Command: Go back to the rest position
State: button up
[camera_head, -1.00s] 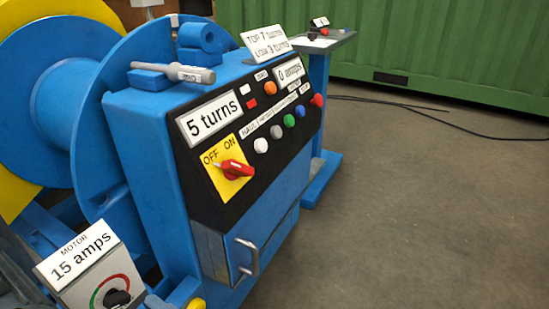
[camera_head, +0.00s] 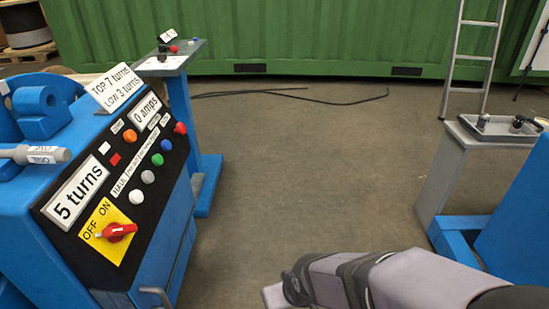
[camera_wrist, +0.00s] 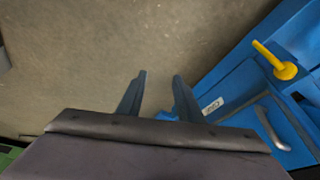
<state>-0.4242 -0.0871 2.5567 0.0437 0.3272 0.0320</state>
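My gripper (camera_wrist: 158,80) shows in the wrist view with its two dark fingers apart and nothing between them. It hangs over bare floor. In the head view only part of my grey arm (camera_head: 400,280) shows at the lower right, and the gripper itself cannot be made out there. The blue control console (camera_head: 100,190) stands at the left of the head view. Its red switch (camera_head: 117,232) sits on a yellow OFF/ON plate. Its signs read "5 turns" and "0 amps".
A small blue stand (camera_head: 180,65) with a grey top is behind the console. A grey stand (camera_head: 450,170) with a tray and a ladder (camera_head: 480,50) are at the right. In the wrist view, a yellow handle (camera_wrist: 275,60) and blue machine parts lie at the right. The floor between is clear.

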jog(key=s+d+r+m+g+h+p, duration=0.1)
jog(key=s+d+r+m+g+p, duration=0.15)
jog(key=d, duration=0.45)
jog(key=s+d+r+m+g+h+p, duration=0.1)
jog(key=s+d+r+m+p, duration=0.2)
jog(key=d, duration=0.4)
notch_tip(320, 180, up, 37)
jog(key=n+p, duration=0.1)
jog(key=p, duration=3.5)
jog(key=shift+s+a, duration=0.3)
jog(key=shift+a, duration=0.15)
jog(key=shift+f+n, duration=0.2)
jog(key=shift+n, duration=0.05)
